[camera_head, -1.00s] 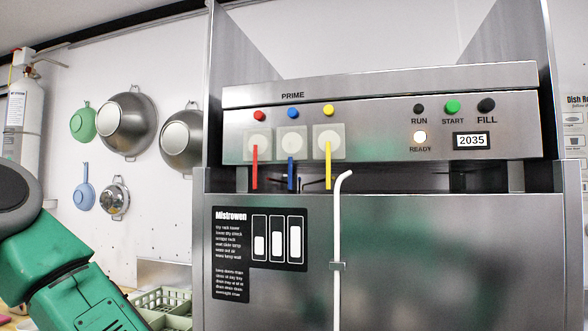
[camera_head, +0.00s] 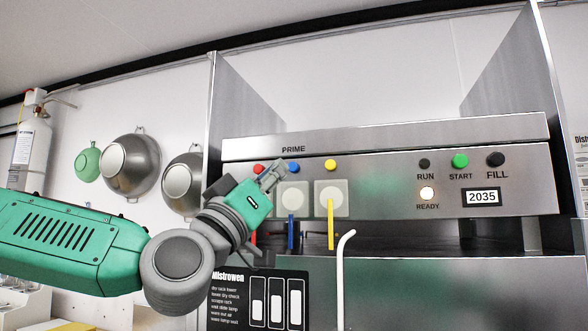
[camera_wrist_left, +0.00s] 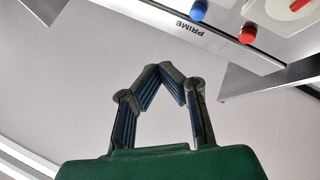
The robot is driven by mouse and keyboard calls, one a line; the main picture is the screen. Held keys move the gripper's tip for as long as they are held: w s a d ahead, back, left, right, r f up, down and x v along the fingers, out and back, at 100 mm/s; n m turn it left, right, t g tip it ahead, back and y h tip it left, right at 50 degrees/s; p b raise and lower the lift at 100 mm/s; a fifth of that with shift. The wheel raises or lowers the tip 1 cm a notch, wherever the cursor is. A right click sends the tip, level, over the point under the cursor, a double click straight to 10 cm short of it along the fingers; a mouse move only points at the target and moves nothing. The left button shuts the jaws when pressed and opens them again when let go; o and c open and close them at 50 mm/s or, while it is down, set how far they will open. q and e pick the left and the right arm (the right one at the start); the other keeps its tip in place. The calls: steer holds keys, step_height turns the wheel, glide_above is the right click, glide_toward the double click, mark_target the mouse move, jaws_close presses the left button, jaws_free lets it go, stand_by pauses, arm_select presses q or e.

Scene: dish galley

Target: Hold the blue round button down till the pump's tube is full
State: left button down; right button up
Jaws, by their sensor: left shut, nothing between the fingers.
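The blue round button (camera_head: 293,167) is under the PRIME label on the steel machine, between the red button (camera_head: 259,169) and yellow button (camera_head: 330,165). It also shows at the top of the wrist view (camera_wrist_left: 199,10). My left gripper (camera_head: 280,168) is shut and empty, its tips just left of the blue button in the head view. In the wrist view its fingertips (camera_wrist_left: 160,68) are apart from the button. The blue pump (camera_head: 292,199) has a blue tube (camera_head: 291,232) below; its fill is too small to tell. My right gripper is out of view.
My left arm hides the red pump. The yellow pump (camera_head: 331,197) is to the right. Black RUN (camera_head: 424,163), green START (camera_head: 460,160) and black FILL (camera_head: 495,159) buttons are further right. A white bent pipe (camera_head: 341,270) stands before the front. Pans hang at left.

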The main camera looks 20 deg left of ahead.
mark_target(293, 167)
arm_select(q)
steer(key=r, duration=0.1)
steer(key=s+a+r, duration=0.1)
steer(key=shift+r+t, duration=0.3)
steer(key=shift+t, duration=0.1)
steer(key=shift+w, duration=0.15)
steer(key=shift+w+d+p, duration=0.2)
steer(key=shift+w+p, duration=1.15)
steer(key=shift+w, duration=3)
steer(key=shift+w, duration=0.35)
steer(key=shift+d, duration=0.1)
